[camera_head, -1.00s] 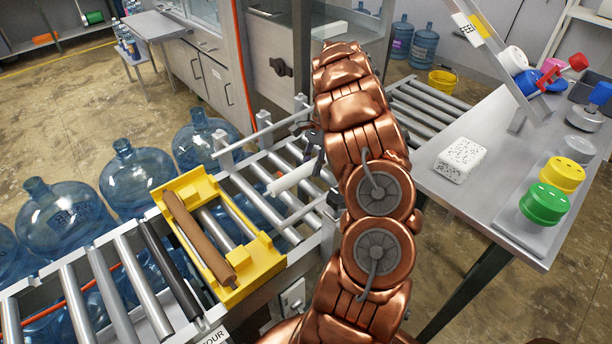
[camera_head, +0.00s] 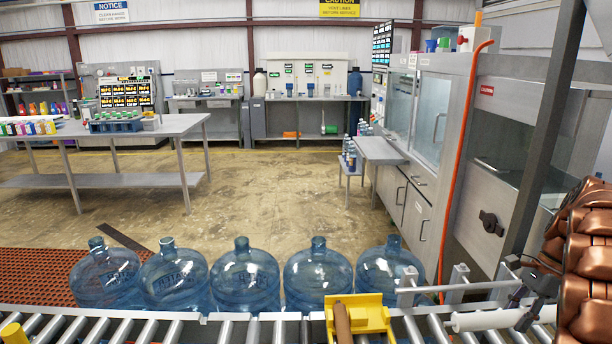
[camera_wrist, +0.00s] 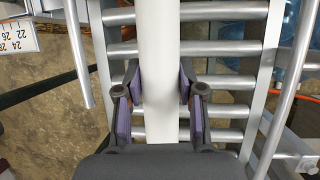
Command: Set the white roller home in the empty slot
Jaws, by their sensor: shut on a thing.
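My gripper (camera_wrist: 159,95) is shut on the white roller (camera_wrist: 159,40), with a purple-padded finger on each side. The roller runs up the middle of the wrist view, over the conveyor (camera_wrist: 264,62) and crosswise to its grey rollers. Its lower end is hidden behind my gripper's body. In the head view the white roller (camera_head: 495,319) lies level above the conveyor at the lower right, beside my gripper (camera_head: 528,308). I cannot make out the empty slot in either current view.
A yellow cradle (camera_head: 372,318) with a brown roller (camera_head: 343,322) sits on the conveyor left of the white roller. Several blue water jugs (camera_head: 245,278) stand along the far side. Metal posts and a guard bar (camera_head: 470,286) rise near my gripper. A grey machine cabinet (camera_head: 500,170) stands behind.

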